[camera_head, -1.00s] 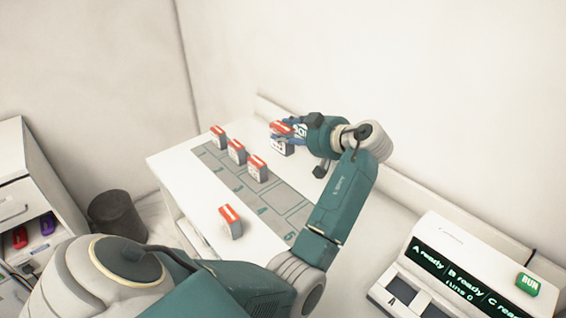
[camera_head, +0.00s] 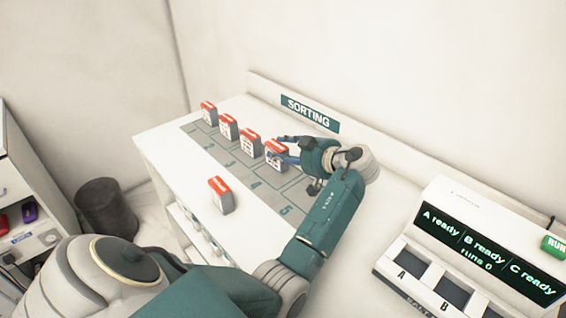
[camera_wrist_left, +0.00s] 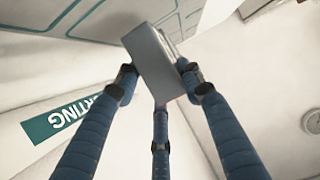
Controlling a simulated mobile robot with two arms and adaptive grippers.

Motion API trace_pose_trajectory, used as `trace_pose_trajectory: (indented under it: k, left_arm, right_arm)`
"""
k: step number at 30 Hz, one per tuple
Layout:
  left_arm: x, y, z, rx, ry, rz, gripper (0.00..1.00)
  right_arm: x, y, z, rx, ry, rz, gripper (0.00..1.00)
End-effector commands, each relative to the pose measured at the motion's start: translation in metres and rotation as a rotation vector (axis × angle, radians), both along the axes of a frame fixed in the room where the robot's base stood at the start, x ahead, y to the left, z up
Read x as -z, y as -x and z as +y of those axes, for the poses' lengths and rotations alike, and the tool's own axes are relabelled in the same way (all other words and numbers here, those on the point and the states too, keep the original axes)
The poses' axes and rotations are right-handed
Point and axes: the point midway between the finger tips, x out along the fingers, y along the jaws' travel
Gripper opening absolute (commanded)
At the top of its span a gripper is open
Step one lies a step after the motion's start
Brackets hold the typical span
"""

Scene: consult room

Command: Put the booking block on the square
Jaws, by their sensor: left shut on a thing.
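My left gripper (camera_head: 282,150) is shut on a white block with a red top (camera_head: 276,154). The held block is upright at the right end of a row of similar blocks, at the grey strip of marked squares (camera_head: 256,186). I cannot tell whether its base touches the strip. In the left wrist view the block's plain grey side (camera_wrist_left: 153,62) shows between the blue fingers. Several red-topped blocks, such as this one (camera_head: 228,127), stand along the strip to its left. Another red-topped block (camera_head: 220,195) stands on the bare white top in front of the strip. My right gripper is not in view.
A SORTING sign (camera_head: 310,113) is on the back ledge behind the strip. A console (camera_head: 470,245) with a lit display and a green RUN button stands at the right. A dark bin (camera_head: 106,208) stands on the floor at the left.

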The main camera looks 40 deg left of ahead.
Motion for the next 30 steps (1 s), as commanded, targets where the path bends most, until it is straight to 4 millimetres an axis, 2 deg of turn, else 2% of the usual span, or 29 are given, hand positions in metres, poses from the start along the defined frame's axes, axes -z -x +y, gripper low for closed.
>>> trace_pose_trajectory:
  k: [1, 3, 10, 11, 13, 14, 23, 26, 30]
  left_arm:
    - [0.015, 0.0, 0.0, 0.001, -0.001, 0.002, 0.1]
    - [0.024, 0.0, 0.0, 0.0, -0.001, 0.001, 0.1]
    - [0.025, 0.0, 0.0, 0.0, 0.002, 0.0, 0.1]
    - [0.026, 0.0, 0.0, 0.0, 0.003, 0.001, 0.4]
    - [0.026, 0.0, 0.0, 0.0, 0.003, 0.001, 0.54]
    - [0.026, 0.0, 0.0, 0.0, 0.003, 0.001, 0.57]
    - [0.024, 0.0, -0.002, 0.0, 0.001, 0.0, 0.57]
    - [0.021, 0.0, -0.009, 0.002, 0.003, -0.001, 0.57]
    - [0.01, 0.002, -0.032, 0.004, 0.004, -0.001, 0.57]
  right_arm:
    - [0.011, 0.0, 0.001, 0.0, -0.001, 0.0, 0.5]
    - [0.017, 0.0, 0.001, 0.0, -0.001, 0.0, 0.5]
    - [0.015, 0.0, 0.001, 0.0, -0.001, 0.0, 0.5]
    - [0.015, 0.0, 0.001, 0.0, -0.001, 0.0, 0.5]
    - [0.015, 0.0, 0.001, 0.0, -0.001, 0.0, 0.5]
    - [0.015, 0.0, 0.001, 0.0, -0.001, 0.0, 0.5]
    - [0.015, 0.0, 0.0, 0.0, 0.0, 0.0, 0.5]
    - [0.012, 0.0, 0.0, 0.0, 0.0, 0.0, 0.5]
    - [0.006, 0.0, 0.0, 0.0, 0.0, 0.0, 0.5]
